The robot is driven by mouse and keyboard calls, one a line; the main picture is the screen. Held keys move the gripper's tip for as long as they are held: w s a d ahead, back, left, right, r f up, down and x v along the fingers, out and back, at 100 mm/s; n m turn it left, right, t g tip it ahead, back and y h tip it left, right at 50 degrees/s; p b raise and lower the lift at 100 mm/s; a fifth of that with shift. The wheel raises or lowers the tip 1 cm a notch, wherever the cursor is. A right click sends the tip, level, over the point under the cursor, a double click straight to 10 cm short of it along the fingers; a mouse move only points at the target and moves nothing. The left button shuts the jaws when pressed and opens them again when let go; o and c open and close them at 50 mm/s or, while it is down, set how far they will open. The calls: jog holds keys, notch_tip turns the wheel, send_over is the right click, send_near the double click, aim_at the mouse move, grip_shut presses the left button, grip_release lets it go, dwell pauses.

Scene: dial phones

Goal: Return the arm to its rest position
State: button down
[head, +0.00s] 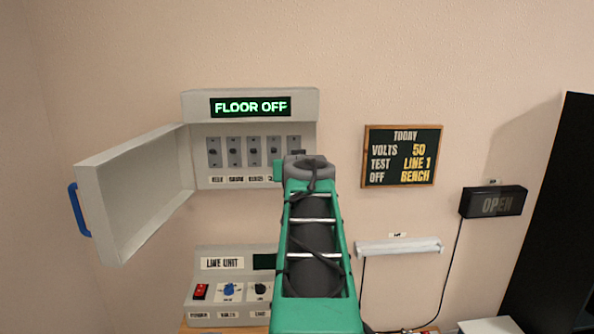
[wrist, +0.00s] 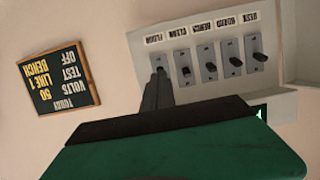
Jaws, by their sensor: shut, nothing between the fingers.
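My arm reaches up from the bottom of the head view to an open wall switch box (head: 187,140). My gripper (wrist: 158,78) is shut and empty in the wrist view, which shows the scene upside down. Its tip is at or just in front of the switch labelled FLOOR, at the end of a row of several switches (wrist: 209,67); I cannot tell whether it touches. In the head view my arm hides that end of the row and the fingertips. The box's green display (head: 250,106) reads FLOOR OFF.
The box's door (head: 135,190), with a blue handle (head: 79,209), hangs open to the left. Below stands a line unit (head: 222,263) with a red switch and knobs. A notice board (head: 402,156), a lamp (head: 399,247) and an unlit OPEN sign (head: 493,202) are on the right.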

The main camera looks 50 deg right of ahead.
dwell(0.3)
jog(key=w+a+f+n+g+y+p, duration=0.2)
jog(key=a+n+y+p, duration=0.4)
jog(key=a+p, duration=1.55)
jog(key=s+a+f+n+g+y+p, duration=0.1)
jog(key=s+a+f+g+y, duration=0.1)
jog(key=s+a, duration=0.5)
jog(key=s+a+f+n+g+y+p, duration=0.2)
jog(key=s+a, duration=0.5)
jog(key=a, duration=0.8)
jog(key=shift+a+f+g, duration=0.2)
jog(key=shift+f+g, duration=0.1)
jog(key=shift+g, duration=0.3)
